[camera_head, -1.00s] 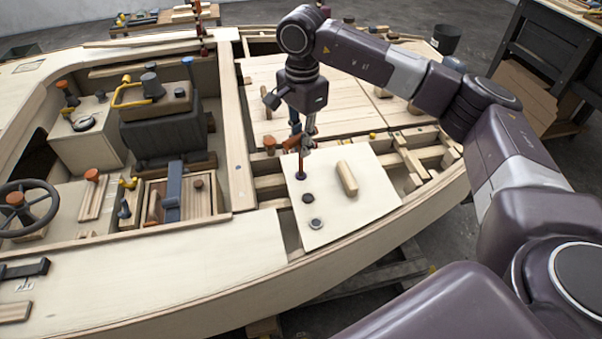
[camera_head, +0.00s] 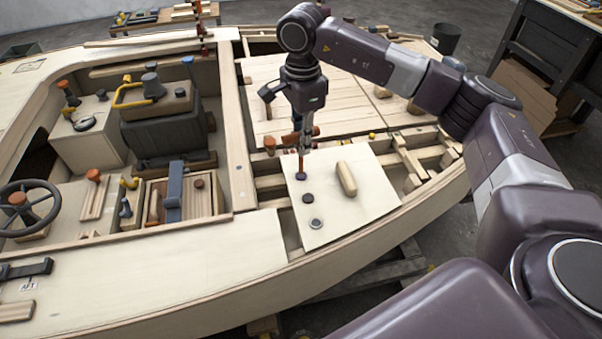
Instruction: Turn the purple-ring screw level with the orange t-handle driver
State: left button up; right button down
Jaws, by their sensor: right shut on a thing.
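My right gripper (camera_head: 303,138) is shut on the orange t-handle driver (camera_head: 301,162), which points down at the pale panel (camera_head: 350,215). The driver's lower end is at the purple-ring screw (camera_head: 300,176), near the panel's back left corner. At this size I cannot tell whether the screw head is level with the panel. The driver's handle is mostly hidden by the gripper fingers. My left gripper is not in view.
Two more round screws, one dark (camera_head: 308,198) and one grey (camera_head: 315,223), sit in a row in front. A wooden grip block (camera_head: 347,178) is on the panel to the right. Open hull ribs (camera_head: 420,158) lie beyond it.

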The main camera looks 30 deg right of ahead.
jog(key=n, duration=0.4)
jog(key=shift+w+b, duration=0.1)
jog(key=shift+b, duration=0.25)
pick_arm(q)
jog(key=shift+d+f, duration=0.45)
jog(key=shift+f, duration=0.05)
pick_arm(e)
jog(key=n, duration=0.5)
